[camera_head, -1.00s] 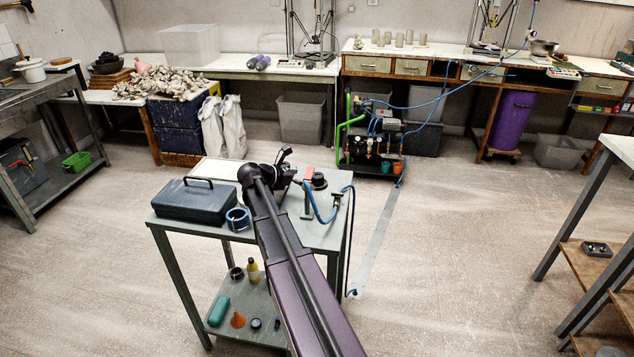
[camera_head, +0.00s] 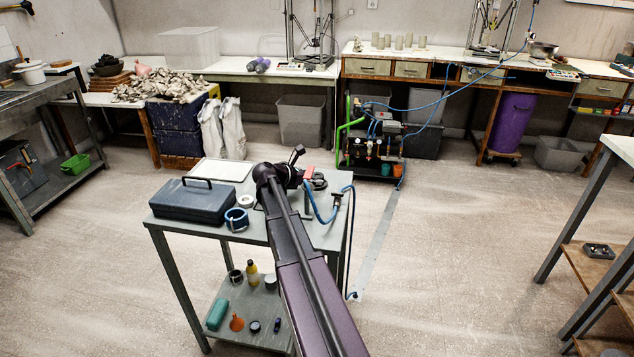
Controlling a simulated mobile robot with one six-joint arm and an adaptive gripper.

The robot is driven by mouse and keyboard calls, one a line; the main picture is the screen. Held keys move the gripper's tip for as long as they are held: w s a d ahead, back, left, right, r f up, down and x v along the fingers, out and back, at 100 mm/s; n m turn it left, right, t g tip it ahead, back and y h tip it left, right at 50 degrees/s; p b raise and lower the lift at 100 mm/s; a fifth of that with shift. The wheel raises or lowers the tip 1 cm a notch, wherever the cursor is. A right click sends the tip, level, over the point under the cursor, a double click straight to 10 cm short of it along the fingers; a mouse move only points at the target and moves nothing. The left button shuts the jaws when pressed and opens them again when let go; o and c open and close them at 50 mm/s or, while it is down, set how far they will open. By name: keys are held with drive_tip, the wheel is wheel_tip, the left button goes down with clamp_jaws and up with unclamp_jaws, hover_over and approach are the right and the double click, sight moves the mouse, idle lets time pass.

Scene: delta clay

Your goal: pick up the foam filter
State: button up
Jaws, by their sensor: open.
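I cannot pick out the foam filter for certain. A small dark round item (camera_head: 319,181) lies on the right side of the grey cart's top (camera_head: 290,236), beside a red-tipped piece (camera_head: 309,172), but I cannot tell what it is. My arm reaches out over the cart. My gripper (camera_head: 297,154) is at its far end, small and dark, above the cart's back edge. Its fingers are too small to make out, and I see nothing held. My arm hides part of the cart top and lower shelf.
A blue-grey toolbox (camera_head: 193,201), a blue coil (camera_head: 237,219), a white ring (camera_head: 246,200) and a white sheet (camera_head: 222,170) are on the cart top. A yellow bottle (camera_head: 252,271), orange funnel (camera_head: 237,322) and teal case (camera_head: 217,314) are on its lower shelf.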

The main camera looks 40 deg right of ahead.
sight(313, 177)
idle(0.3)
drive_tip(key=c, duration=1.1)
drive_tip(key=shift+o, duration=0.2)
drive_tip(key=shift+r, duration=0.15)
wheel_tip(313, 177, up, 10)
drive_tip(key=p, duration=1)
